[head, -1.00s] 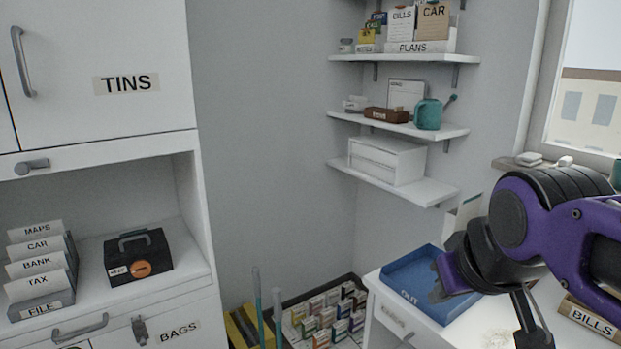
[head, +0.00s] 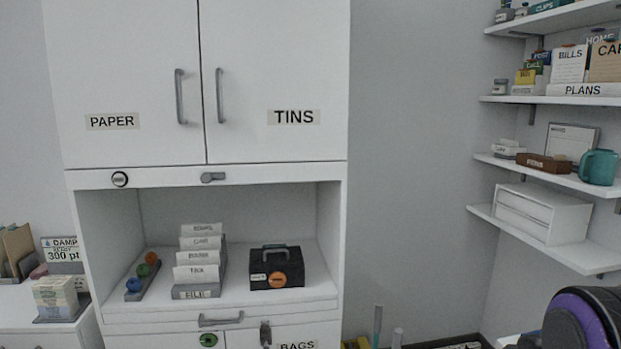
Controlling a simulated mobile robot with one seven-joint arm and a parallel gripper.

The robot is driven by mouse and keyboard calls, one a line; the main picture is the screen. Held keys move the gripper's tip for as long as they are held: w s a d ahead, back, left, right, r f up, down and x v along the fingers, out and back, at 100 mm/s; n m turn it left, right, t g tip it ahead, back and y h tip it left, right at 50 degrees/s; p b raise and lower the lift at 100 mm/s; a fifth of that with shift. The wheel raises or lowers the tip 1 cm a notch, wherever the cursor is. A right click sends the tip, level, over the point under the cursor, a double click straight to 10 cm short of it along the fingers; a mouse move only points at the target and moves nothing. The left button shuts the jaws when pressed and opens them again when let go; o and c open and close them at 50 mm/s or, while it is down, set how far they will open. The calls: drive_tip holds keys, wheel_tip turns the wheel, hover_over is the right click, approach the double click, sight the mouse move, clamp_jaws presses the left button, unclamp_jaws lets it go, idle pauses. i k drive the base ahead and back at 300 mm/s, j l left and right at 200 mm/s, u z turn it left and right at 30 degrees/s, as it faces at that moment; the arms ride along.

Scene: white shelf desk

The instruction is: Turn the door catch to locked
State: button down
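A white cabinet (head: 335,120) with PAPER (head: 135,105) and TINS (head: 262,75) doors stands left of centre in the head view. Both doors look shut. A grey turn catch (head: 213,177) sits on the rail just below them, its lever lying horizontal. A second grey metal latch (head: 265,333) hangs upright at the left edge of the lower BAGS door (head: 315,346), cut by the bottom edge. I cannot tell from the view which one is the door catch. Only a purple and black part of my arm shows at the bottom right, far from the cabinet. My gripper is out of view.
The open niche holds a file rack (head: 197,291), a black box (head: 277,270) and a rack of coloured balls (head: 143,281). Wall shelves (head: 545,240) are at the right. Grey wall lies between.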

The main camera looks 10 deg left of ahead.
sight(207, 177)
drive_tip(key=u, duration=1.2)
